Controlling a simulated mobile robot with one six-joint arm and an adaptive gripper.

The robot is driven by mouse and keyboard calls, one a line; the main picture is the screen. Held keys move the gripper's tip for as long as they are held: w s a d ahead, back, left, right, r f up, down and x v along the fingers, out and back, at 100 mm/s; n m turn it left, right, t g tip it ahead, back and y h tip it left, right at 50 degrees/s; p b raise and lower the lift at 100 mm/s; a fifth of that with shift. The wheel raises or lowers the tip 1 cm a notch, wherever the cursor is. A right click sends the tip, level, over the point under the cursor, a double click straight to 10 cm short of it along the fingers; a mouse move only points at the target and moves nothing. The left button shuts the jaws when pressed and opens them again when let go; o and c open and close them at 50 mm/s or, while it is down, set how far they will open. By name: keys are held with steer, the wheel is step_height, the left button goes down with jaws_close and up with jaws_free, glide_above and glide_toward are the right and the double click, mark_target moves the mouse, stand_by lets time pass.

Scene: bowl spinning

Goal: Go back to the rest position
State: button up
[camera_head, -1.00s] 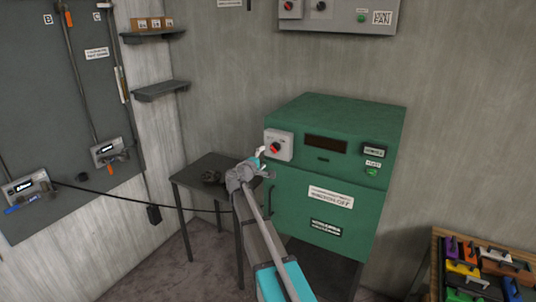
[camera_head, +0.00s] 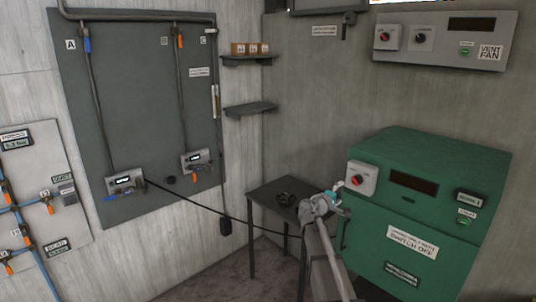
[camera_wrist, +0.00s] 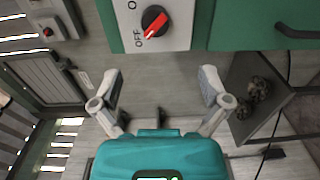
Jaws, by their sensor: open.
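My gripper (camera_head: 332,202) is in front of the left side of the green machine (camera_head: 430,165) in the head view, with my arm reaching up from the bottom. In the wrist view my gripper (camera_wrist: 160,88) is open, its two grey fingers spread wide with nothing between them. The red-handled switch (camera_wrist: 154,21) is just beyond the fingers, near the top, and its handle lies slanted close to the OFF mark. The switch also shows in the head view (camera_head: 359,179). The fingers look apart from it.
A small dark table (camera_head: 270,189) with dark lumps (camera_head: 285,198) on it stands left of the machine. A grey panel (camera_head: 135,110) with hoses is on the left wall. A vent fan box (camera_head: 445,40) hangs above the machine. A black cable crosses to the table.

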steer(key=s+a+f+m+g+y+b, duration=0.3)
steer(key=s+f+b, duration=0.1)
steer(key=s+f, duration=0.55)
steer(key=s+a+f+m+g+y+b, duration=0.2)
steer(key=s+f+m+g+y+b, duration=0.15)
steer(key=s+f, duration=0.6)
steer(key=s+a+f+m+g+y+b, duration=0.1)
steer(key=s+a+f+g+y+b, duration=0.3)
steer(key=s+a+f+y, duration=0.3)
steer(key=s+a+f+b, duration=0.1)
steer(key=s+a+f, duration=0.4)
steer(key=s, duration=0.3)
steer(key=shift+a+f+y+b, duration=0.3)
steer(key=shift+a+y, duration=0.05)
steer(key=shift+a, duration=0.5)
steer(key=shift+c, duration=0.3)
